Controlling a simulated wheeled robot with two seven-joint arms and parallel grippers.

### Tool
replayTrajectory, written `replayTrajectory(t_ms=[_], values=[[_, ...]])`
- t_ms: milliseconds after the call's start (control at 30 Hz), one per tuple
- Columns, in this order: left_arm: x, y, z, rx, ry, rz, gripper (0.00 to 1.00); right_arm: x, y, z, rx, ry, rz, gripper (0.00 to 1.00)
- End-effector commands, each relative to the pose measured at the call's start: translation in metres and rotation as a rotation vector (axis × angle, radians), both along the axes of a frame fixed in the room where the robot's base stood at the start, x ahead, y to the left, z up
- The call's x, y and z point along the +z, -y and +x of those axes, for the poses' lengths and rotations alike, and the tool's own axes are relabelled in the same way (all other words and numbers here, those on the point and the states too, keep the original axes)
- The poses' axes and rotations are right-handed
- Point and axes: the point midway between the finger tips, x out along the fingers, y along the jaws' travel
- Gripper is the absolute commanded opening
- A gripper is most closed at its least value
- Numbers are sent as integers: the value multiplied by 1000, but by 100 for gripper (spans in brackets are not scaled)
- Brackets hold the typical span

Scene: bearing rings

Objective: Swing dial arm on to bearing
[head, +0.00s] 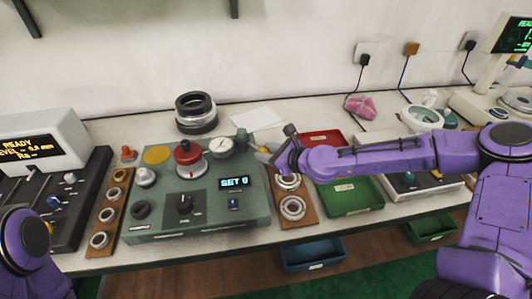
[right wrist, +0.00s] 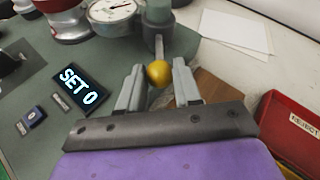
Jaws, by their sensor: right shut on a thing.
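The grey-green gauge device (head: 205,212) stands at the middle of the bench, its display reading SET 0. A red-topped round part with a silver base (head: 188,158) sits on it; whether a bearing is under it I cannot tell. The white dial (head: 221,147) is just right of it and also shows in the right wrist view (right wrist: 110,10). A grey-green post (right wrist: 158,14) carries a short lever ending in a yellow ball knob (right wrist: 159,74). My right gripper (head: 264,152) is at the device's back right corner, its fingers (right wrist: 158,88) shut on the knob. My left gripper is out of view.
A wooden board with bearing rings (head: 293,222) lies right of the device, another (head: 101,240) left of it. A red REJECT tray (head: 318,138) and green tray (head: 352,206) are further right. Stacked dark rings (head: 196,112) and white paper (head: 257,117) lie behind.

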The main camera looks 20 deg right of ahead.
Motion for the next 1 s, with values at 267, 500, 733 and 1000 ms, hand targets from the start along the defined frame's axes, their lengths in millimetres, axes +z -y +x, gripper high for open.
replayTrajectory(t_ms=[267, 500, 733, 1000], values=[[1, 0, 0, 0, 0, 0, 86, 6, 6, 7, -21, 14, 2, 58], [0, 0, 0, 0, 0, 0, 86, 4, 5, 6, -17, 10, 0, 58], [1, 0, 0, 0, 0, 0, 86, 4, 5, 3, -16, 8, 0, 58], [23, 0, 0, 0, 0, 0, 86, 32, 26, -40, -19, 13, 10, 58]])
